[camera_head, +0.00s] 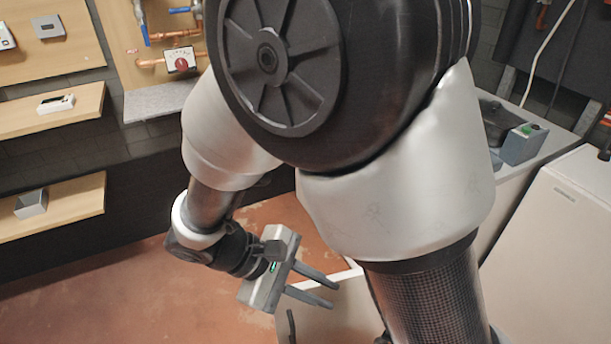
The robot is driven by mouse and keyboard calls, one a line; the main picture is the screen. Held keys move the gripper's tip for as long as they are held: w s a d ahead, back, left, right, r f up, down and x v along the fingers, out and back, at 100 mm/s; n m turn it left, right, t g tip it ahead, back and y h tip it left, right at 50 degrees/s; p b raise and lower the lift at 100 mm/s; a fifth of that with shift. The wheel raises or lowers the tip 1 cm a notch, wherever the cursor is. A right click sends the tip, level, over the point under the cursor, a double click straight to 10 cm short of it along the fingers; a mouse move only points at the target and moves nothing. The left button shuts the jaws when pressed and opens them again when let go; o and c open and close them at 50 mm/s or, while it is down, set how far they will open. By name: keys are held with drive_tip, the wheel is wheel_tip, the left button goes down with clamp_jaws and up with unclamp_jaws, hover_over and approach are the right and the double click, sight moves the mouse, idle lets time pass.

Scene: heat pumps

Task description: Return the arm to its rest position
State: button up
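My arm fills the middle of the head view, with its large dark joint and silver links close to the camera. The arm bends down and to the left. My gripper (322,287) hangs at the lower middle, above the reddish floor. Its two dark fingers point right and stand apart, with nothing visible between them. A small green light shows on the gripper body. My arm hides much of the middle and right of the scene.
Wooden shelves (60,208) with small devices line the left wall. A red-faced gauge (181,60) and copper pipes are mounted on a wooden panel. White cabinets (565,225) stand at the right. Open reddish floor (150,300) lies at the lower left.

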drive_tip(key=d+r+m+t+y, duration=0.2)
drive_tip(key=d+r+m+y, duration=0.35)
drive_tip(key=r, duration=0.35)
drive_tip(key=d+r+m+t+y, duration=0.2)
drive_tip(key=d+r+m+y, duration=0.2)
drive_tip(key=d+r+m, duration=0.3)
wheel_tip(320, 180, up, 28)
drive_tip(key=a+p, duration=0.1)
drive_tip(key=p, duration=2.5)
drive_tip(key=shift+s+a+t, duration=0.15)
drive_tip(key=shift+s+t, duration=0.25)
drive_tip(key=shift+s, duration=0.05)
drive_tip(key=shift+n+h, duration=0.25)
